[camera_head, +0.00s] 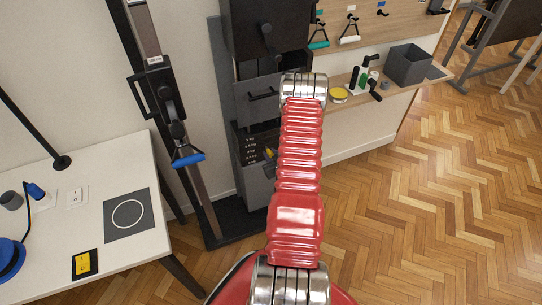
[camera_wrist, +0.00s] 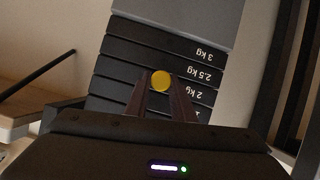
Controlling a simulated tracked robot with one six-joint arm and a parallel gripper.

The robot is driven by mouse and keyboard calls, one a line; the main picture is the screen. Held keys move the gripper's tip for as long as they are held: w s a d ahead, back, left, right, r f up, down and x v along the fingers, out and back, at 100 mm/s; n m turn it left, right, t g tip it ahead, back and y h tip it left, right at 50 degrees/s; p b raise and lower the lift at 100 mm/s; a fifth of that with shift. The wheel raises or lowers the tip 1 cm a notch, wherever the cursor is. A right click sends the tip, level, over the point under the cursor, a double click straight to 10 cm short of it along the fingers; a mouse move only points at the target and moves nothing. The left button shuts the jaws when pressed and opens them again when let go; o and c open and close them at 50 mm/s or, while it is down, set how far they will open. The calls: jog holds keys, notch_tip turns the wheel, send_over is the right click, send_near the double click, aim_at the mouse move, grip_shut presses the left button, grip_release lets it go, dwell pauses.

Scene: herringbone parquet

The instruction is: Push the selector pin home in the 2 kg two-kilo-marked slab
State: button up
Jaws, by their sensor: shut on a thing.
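In the wrist view, dark weight slabs are stacked, with white labels upside down in the picture. The 2 kg slab (camera_wrist: 205,96) lies just below the 2.5 kg slab (camera_wrist: 125,62) in the picture. My gripper (camera_wrist: 161,88) is shut on the selector pin (camera_wrist: 161,80), whose round yellow head shows between the fingertips. The head overlaps the edge between the 2 kg and 2.5 kg slabs. The pin's shaft and its depth in the slab are hidden. In the head view, the labelled stack (camera_head: 250,150) stands left of my red arm, which hides part of it.
A white table (camera_head: 165,240) with a dark square pad (camera_head: 128,214) stands at the left. A slanted rail with a blue handle (camera_head: 188,160) rises left of the stack. A shelf with a grey bin (camera_head: 408,64) is at the right.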

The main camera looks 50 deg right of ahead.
jog(key=shift+w+d, duration=0.3)
jog(key=shift+w, duration=0.25)
jog(key=o, duration=1.1)
jog(key=shift+s, duration=0.1)
jog(key=v, duration=1.3)
jog(key=shift+s+a, duration=0.25)
